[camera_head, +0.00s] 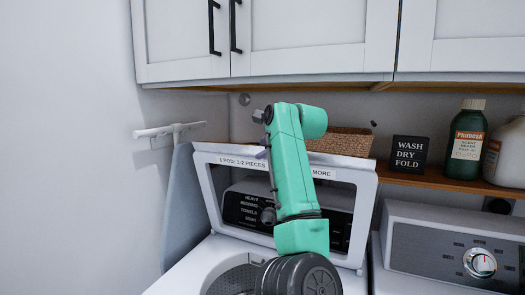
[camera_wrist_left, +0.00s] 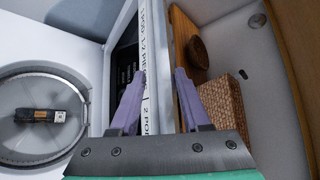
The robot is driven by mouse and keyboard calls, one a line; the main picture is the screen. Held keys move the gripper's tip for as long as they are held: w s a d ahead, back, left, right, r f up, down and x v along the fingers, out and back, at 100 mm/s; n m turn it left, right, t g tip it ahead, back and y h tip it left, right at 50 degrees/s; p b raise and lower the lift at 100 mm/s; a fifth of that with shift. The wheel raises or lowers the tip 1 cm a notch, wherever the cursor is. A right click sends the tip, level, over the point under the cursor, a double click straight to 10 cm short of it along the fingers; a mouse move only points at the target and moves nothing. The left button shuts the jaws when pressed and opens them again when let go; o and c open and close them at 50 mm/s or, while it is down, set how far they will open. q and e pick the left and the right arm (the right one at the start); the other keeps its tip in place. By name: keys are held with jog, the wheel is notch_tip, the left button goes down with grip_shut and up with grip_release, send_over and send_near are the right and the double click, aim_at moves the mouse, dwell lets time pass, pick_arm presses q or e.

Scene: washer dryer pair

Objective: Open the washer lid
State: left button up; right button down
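The washer (camera_head: 215,262) is at the lower middle of the head view, with part of its round drum opening showing. Its white-framed lid (camera_head: 353,215) stands raised, tilted back, and the dark control panel shows through its window. A printed label runs along its upper edge. My left arm crosses in front of it, and my left gripper (camera_head: 262,150) is at that upper edge, partly hidden. In the left wrist view the purple fingers of the gripper (camera_wrist_left: 160,92) are apart, with the lid's labelled edge (camera_wrist_left: 147,60) between them. I cannot tell whether they touch it. My right gripper is not in view.
A wooden shelf (camera_head: 430,178) behind holds a woven basket (camera_head: 340,141), a dark sign (camera_head: 409,154) and bottles (camera_head: 466,140). White cabinets (camera_head: 300,38) hang above. The dryer (camera_head: 440,245) stands right; an ironing board (camera_head: 180,210) hangs left.

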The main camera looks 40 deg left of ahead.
pick_arm(q)
jog(key=b+v, duration=0.3)
jog(key=v, duration=1.1)
jog(key=shift+f, duration=0.1)
